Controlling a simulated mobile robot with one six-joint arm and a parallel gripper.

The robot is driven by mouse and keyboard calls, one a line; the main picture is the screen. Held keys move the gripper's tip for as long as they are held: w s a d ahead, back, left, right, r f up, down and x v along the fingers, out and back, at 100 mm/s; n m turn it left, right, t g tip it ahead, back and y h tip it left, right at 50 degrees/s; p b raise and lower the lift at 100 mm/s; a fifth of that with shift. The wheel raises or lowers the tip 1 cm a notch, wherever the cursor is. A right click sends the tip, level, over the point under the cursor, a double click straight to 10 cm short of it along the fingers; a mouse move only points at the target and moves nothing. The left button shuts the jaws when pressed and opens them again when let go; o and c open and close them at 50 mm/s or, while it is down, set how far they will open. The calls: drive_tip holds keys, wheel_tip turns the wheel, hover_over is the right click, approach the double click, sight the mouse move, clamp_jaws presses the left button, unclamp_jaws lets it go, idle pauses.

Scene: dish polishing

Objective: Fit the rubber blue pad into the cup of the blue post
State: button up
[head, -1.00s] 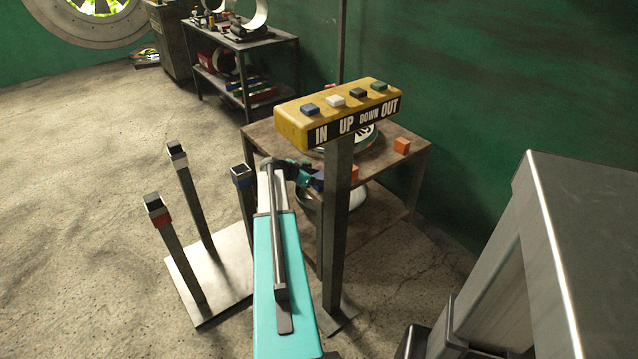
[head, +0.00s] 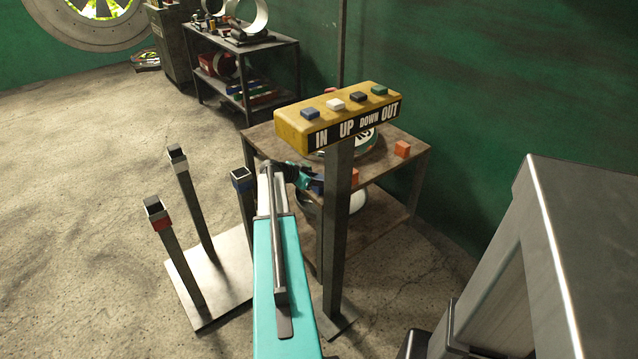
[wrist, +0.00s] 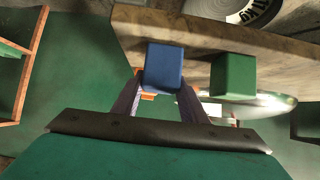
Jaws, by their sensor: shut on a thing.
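The blue pad (wrist: 163,67) is a small block between the two fingers of my gripper (wrist: 160,92) in the wrist view, and the fingers are shut on it. In the head view my gripper (head: 312,185) is low beside the wooden table, partly hidden by my arm and the button-box column. A bit of the blue pad (head: 317,184) shows there. The blue post (head: 242,177) has a square open cup with a blue band at its top. It stands left of my arm, apart from the pad, and my arm hides part of its shaft.
A red-banded post (head: 157,212) and a white-banded post (head: 179,156) share the base plate (head: 222,272). The yellow button box (head: 338,112) stands on a column beside my arm. A green block (wrist: 233,76) is right of the held pad. An orange block (head: 402,148) sits on the table (head: 412,165).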

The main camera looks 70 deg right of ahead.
sight(320, 178)
drive_tip(key=shift+r, duration=4.8)
drive_tip(key=w+a+r+n+t, duration=0.3)
drive_tip(key=w+a+n+t, duration=0.1)
drive_tip(key=w+a, duration=0.75)
drive_tip(key=w+a+r+n+t, duration=0.35)
drive_tip(key=w+a, duration=0.55)
drive_tip(key=w, duration=0.5)
drive_tip(key=w+a+r+n+t, duration=0.3)
drive_tip(key=w+a+n+t, duration=0.1)
drive_tip(key=w+a, duration=0.8)
drive_tip(key=w+a+r+n+t+y, duration=0.1)
drive_tip(key=w+a+r+n, duration=0.1)
drive_tip(key=w+a, duration=0.35)
drive_tip(key=w+a+r+n+t+y, duration=0.1)
drive_tip(key=w+a+r+n+t, duration=0.1)
drive_tip(key=a, duration=0.6)
drive_tip(key=w+a+r+n+t+y, duration=0.1)
drive_tip(key=w+a+r+n, duration=0.25)
drive_tip(key=a, duration=0.35)
drive_tip(key=w+a+r+n+t+y, duration=0.1)
drive_tip(key=a+r+n+y, duration=0.1)
drive_tip(key=a, duration=1.1)
drive_tip(key=w+a+r+n+y, duration=0.1)
drive_tip(key=a+r+n+y, duration=0.2)
drive_tip(key=a, duration=1)
drive_tip(key=shift+a+r+n+t+y, duration=0.3)
drive_tip(key=shift+a+r+t+y, duration=0.1)
drive_tip(key=shift+r+y, duration=0.35)
drive_tip(key=shift+s, duration=0.1)
